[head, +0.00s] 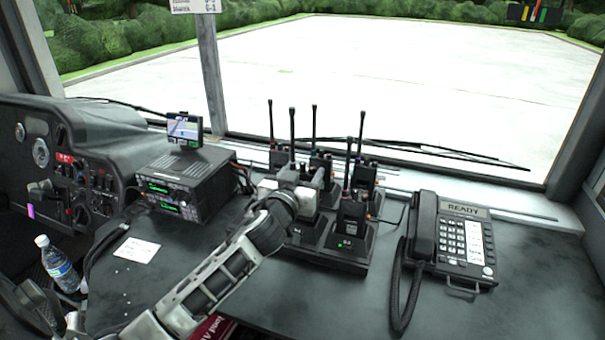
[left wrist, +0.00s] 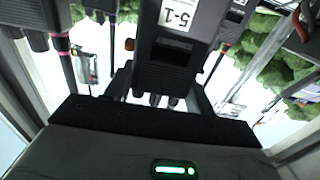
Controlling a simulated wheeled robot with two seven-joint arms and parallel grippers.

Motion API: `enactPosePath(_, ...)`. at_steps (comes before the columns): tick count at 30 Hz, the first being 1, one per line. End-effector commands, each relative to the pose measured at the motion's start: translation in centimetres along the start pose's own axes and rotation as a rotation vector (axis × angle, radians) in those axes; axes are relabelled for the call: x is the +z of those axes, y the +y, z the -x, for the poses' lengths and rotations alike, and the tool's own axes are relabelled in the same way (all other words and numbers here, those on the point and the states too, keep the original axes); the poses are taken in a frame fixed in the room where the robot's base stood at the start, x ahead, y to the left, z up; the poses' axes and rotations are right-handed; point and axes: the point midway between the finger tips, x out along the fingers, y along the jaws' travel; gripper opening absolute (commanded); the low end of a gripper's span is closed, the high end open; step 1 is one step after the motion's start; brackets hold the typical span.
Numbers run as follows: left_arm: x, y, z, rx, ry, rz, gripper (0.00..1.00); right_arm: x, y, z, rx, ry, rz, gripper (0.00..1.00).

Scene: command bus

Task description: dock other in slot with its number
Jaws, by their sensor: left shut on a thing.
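My left gripper (head: 300,184) is over the left part of the black multi-slot charger (head: 318,256). It is shut on a dark handheld radio. In the left wrist view the radio (left wrist: 172,68) fills the upper middle, between my gripper's fingers (left wrist: 160,92), with a white label that seems to read 5-1. In the head view the gripper mostly hides it, so I cannot tell whether its base touches a slot. Several other radios with upright antennas stand in the charger, one in the front right slot (head: 351,216) with a green light below. The front left slot (head: 300,232) looks empty. My right gripper is not in view.
A desk phone (head: 455,240) with a coiled cord stands right of the charger. A radio unit (head: 185,188) with a small screen on top is at the left. A paper note (head: 137,250) lies on the dashboard and a water bottle (head: 58,262) stands far left.

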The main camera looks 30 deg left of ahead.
Motion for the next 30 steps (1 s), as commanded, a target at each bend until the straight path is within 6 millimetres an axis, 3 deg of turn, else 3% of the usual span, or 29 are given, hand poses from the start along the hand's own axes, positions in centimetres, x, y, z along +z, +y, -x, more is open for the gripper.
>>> enactPosePath(21, 3.1, 0.0, 0.0, 0.000, 0.004, 0.000, 0.11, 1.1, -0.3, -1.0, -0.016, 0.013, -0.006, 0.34)
enactPosePath(30, 3.7, 0.0, 0.0, 0.000, 0.004, -0.001, 0.11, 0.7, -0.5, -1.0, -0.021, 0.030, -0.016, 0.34)
